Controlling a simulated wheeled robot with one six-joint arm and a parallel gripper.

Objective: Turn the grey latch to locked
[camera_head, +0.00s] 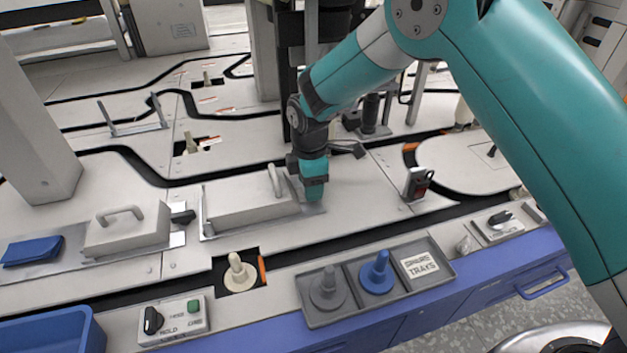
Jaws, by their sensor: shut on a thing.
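My gripper (314,192) points down at the right end of a pale box-shaped cover (245,210) with a raised handle (274,180). Its jaws are shut low over the cover's base plate (312,211), where the grey latch sits. The gripper hides the latch, so its angle cannot be read. A similar cover (125,232) to the left has a dark latch (183,216) at its right end.
In front stand a pale bobbin (238,272) in a recess and a grey tray (347,318) holding a grey bobbin (328,288) and a blue bobbin (377,272). A switch box (173,320), a blue bin (45,335) and a red-black device (417,184) stand around.

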